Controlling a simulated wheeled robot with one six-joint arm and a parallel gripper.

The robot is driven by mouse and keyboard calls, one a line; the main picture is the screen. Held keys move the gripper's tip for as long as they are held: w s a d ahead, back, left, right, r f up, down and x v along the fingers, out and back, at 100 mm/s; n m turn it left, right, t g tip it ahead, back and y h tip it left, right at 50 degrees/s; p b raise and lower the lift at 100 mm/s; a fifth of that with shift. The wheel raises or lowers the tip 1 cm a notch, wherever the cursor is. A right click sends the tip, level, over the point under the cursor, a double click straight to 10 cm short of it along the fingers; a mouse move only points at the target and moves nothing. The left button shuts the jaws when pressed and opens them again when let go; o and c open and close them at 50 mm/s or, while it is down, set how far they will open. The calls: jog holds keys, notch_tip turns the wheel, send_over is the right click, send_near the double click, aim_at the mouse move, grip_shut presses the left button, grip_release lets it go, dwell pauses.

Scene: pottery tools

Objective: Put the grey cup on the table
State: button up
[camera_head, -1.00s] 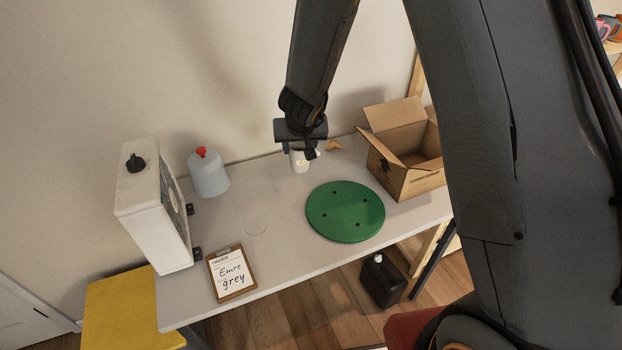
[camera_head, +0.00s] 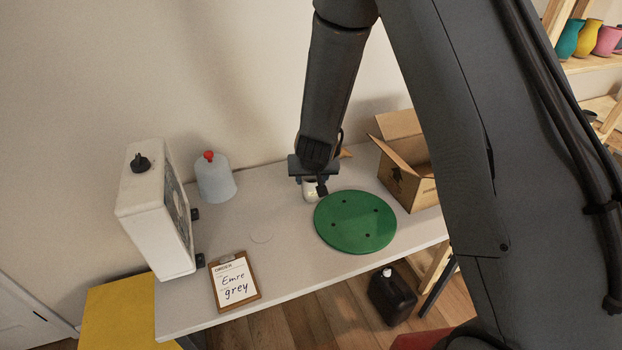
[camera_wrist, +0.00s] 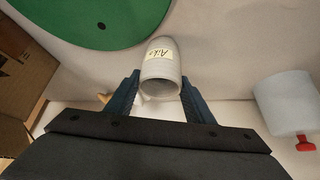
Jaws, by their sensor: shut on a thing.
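A pale grey cup with a cream label reading "Aiko" (camera_wrist: 160,62) is between the two fingers of my gripper (camera_wrist: 160,84) in the wrist view. Its open rim faces the camera. In the head view the cup (camera_head: 311,193) is below my gripper (camera_head: 314,181), close behind the green disc, partly hidden by the fingers. My gripper is shut on it. The cup is over the white table (camera_head: 285,250); I cannot tell whether its base touches the top. An order clipboard reading "Emre grey" (camera_head: 234,281) lies at the table's front left.
A green round disc with holes (camera_head: 355,222) lies right of the cup. A white machine (camera_head: 150,215) and a pale bottle with red cap (camera_head: 214,180) stand left. The table's middle left, with a faint circle, is clear.

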jog(key=shift+f, duration=0.15)
jog(key=o, duration=1.2)
jog(key=shift+s+r, duration=0.1)
jog(key=shift+r, duration=0.25)
jog(key=p+v, duration=0.2)
jog(key=v, duration=0.9)
jog(key=s+d+r+g, duration=0.2)
jog(key=s+d, duration=0.4)
jog(key=s, duration=0.4)
jog(key=s+d+r+g, duration=0.2)
jog(key=s+d+r, duration=0.2)
jog(key=s+d, duration=0.3)
jog(key=s, duration=0.3)
jog(key=shift+r+g, duration=0.4)
